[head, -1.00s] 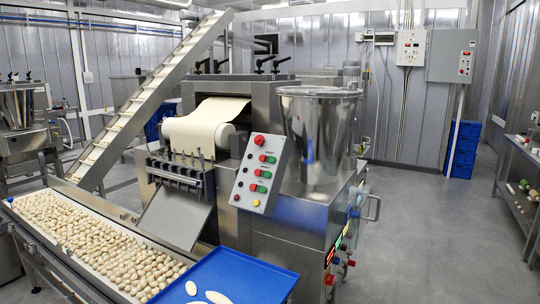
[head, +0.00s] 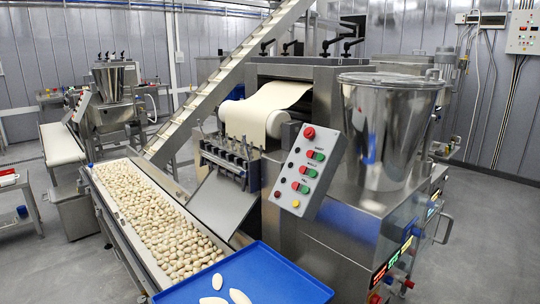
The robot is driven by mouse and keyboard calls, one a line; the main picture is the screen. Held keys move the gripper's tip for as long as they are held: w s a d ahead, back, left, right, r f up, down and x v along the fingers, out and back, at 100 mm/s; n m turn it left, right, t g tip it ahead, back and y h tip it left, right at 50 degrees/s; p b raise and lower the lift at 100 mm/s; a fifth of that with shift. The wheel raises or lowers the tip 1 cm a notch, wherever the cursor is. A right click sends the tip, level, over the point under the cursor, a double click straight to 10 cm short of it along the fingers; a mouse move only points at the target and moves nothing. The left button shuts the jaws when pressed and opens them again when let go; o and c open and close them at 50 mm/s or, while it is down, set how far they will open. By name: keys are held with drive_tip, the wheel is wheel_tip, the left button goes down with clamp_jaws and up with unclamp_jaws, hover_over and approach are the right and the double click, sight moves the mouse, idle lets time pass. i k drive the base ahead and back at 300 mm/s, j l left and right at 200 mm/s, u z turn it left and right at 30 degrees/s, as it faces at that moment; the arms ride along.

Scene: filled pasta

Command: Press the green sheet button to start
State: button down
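The grey control panel (head: 304,172) is tilted on the front of the pasta machine, right of the middle. It has a red round button (head: 308,132) at the top, several rows that pair a green and a red button, and a small yellow button (head: 295,203) at the bottom. The small labels beside the rows are too small to read, so I cannot tell which green button is the sheet one. Nothing covers the panel. My gripper is not in view.
A dough sheet (head: 262,106) lies over the machine's roller, left of the panel. A steel hopper (head: 390,130) stands to the right. A blue tray (head: 270,280) sits in front, beside the conveyor (head: 98,192) full of pasta pieces. Grey floor (head: 480,235) is clear at the right.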

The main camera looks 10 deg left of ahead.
sight(320, 157)
drive_tip(key=i+u, duration=0.15)
drive_tip(key=u, duration=0.3)
drive_tip(key=i+l+u, duration=0.1)
drive_tip(key=u, duration=0.35)
drive_tip(key=i+l+u, duration=0.15)
drive_tip(key=u, duration=0.35)
